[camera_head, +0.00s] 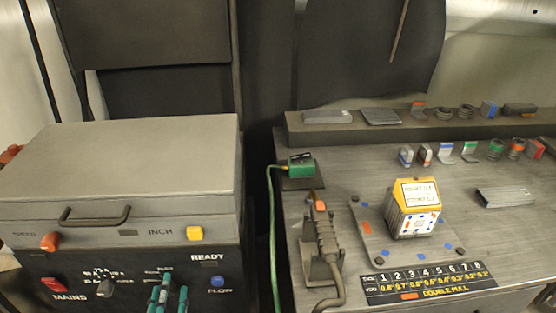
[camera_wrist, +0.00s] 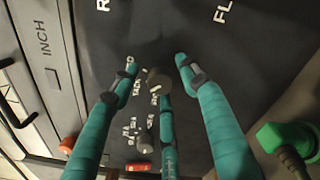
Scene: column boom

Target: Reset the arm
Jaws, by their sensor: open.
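My gripper (camera_head: 168,287) has teal fingers and shows at the bottom of the head view, in front of the control panel (camera_head: 130,262) of a grey-lidded machine. In the wrist view my gripper (camera_wrist: 157,66) is open, with its fingers spread and pointing at the dark panel. A round knob (camera_wrist: 158,78) shows between the fingertips. I see nothing held, and I cannot tell whether a finger touches the panel. Most of my arm is out of view.
A green plug (camera_head: 301,165) with a hanging green cable stands right of the machine. The bench (camera_head: 470,235) holds a yellow-topped block (camera_head: 417,207) and small parts.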

